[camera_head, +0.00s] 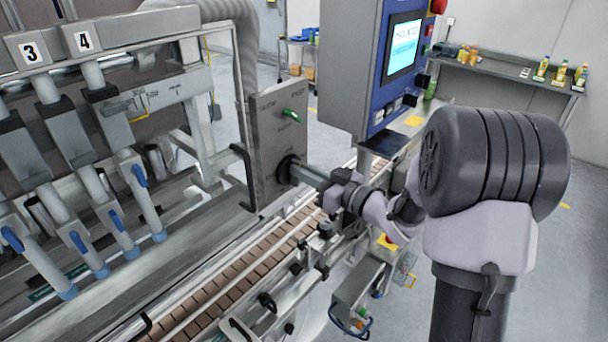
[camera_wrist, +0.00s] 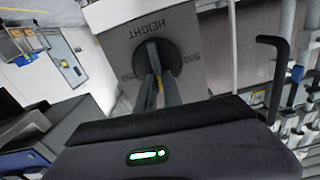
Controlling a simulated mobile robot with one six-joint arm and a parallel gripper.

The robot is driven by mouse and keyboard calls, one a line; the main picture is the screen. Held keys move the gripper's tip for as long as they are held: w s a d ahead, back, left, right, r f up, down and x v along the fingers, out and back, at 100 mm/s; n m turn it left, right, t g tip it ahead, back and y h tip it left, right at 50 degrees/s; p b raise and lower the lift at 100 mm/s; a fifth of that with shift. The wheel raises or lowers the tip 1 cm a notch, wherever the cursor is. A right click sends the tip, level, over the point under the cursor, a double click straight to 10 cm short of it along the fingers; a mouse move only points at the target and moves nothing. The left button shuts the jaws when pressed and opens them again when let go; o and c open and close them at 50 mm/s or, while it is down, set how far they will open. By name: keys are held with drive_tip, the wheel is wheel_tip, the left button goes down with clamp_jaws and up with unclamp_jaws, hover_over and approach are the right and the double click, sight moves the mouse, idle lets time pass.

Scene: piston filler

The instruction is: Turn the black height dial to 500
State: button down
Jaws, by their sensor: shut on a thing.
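The black height dial (camera_head: 284,168) is on the lower part of a grey upright control panel (camera_head: 268,122). In the wrist view the dial (camera_wrist: 172,56) shows upside down under the word HEIGHT, with a 500 mark on the picture's right and another number on its left. My gripper (camera_head: 297,171) reaches the panel from the right and is shut on the dial; its two fingers (camera_wrist: 157,76) meet the dial face in the wrist view. The fingers cover the dial's middle, so I cannot tell its setting.
A green-handled switch (camera_head: 291,115) sits above the dial. A blue control cabinet with a screen (camera_head: 403,48) stands to the right. The conveyor (camera_head: 240,272) runs below, with filling nozzles (camera_head: 95,190) at left. A black bent handle (camera_wrist: 275,75) is beside the panel.

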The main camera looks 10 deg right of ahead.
drive_tip(key=n+b, duration=0.4)
drive_tip(key=b, duration=0.1)
drive_tip(key=a+f+n+b, duration=0.1)
drive_tip(key=n+b, duration=0.3)
drive_tip(key=b, duration=0.1)
drive_tip(key=s+n+b, duration=0.1)
drive_tip(key=n+b, duration=0.4)
drive_tip(key=shift+a+f+b, duration=0.2)
drive_tip(key=shift+f+b, duration=0.05)
drive_tip(key=shift+b, duration=0.05)
drive_tip(key=n+b, duration=0.3)
drive_tip(key=shift+a, duration=0.1)
drive_tip(key=shift+n+b, duration=0.3)
drive_tip(key=shift+n, duration=0.2)
drive_tip(key=c, duration=1.5)
unclamp_jaws()
drive_tip(key=shift+s, duration=0.1)
